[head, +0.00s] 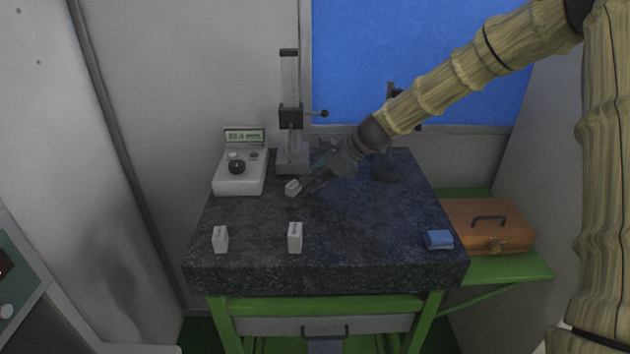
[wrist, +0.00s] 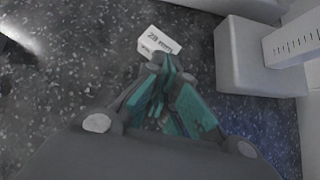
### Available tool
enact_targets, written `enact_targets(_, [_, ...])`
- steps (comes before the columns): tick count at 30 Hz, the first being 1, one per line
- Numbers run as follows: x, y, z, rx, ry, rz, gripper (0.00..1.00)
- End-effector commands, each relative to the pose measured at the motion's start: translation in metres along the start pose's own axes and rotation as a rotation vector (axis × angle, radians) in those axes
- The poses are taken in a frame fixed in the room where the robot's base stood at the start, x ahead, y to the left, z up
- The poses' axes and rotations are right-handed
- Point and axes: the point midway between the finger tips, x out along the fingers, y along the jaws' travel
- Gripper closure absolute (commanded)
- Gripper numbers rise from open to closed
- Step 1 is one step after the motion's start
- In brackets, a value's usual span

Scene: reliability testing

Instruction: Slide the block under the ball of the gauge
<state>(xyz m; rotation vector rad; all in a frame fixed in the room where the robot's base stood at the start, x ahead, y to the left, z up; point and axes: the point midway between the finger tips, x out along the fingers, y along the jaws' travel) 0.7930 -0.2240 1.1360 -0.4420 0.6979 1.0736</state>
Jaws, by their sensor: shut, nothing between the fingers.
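A small white block (head: 292,187) lies on the dark granite table (head: 255,225), in front of the gauge stand (head: 291,115). In the wrist view the block (wrist: 161,43) carries dark print that looks like "28 mm". My gripper (head: 304,187) is shut and empty, with its tips low at the block's right side; in the wrist view the tips (wrist: 166,66) are at the block's near edge, and I cannot tell if they touch. The gauge's pale base (wrist: 255,62) and scale column are to the block's right there. A dark round knob (head: 324,114) sticks out from the gauge's carriage; I cannot make out a ball above the block.
A readout box (head: 240,173) with a lit display stands left of the gauge. Two white blocks (head: 220,239) (head: 295,237) stand near the front edge. A blue cloth (head: 438,240) lies front right. A dark stand (head: 388,165) is behind my arm. An orange case (head: 488,225) is on the side shelf.

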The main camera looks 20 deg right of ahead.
Motion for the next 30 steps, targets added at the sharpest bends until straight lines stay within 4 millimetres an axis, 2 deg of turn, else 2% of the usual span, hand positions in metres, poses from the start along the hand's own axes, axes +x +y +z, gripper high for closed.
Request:
enact_targets(3, [0.005,0.000,0.007,-0.001,0.001,0.000,1.00])
enact_targets(14, [0.006,0.000,0.007,-0.002,0.000,0.001,1.00])
enact_targets(26, [-0.019,-0.004,-0.013,-0.011,0.000,0.007,1.00])
enact_targets(30, [-0.034,-0.004,-0.014,-0.011,-0.001,0.005,1.00])
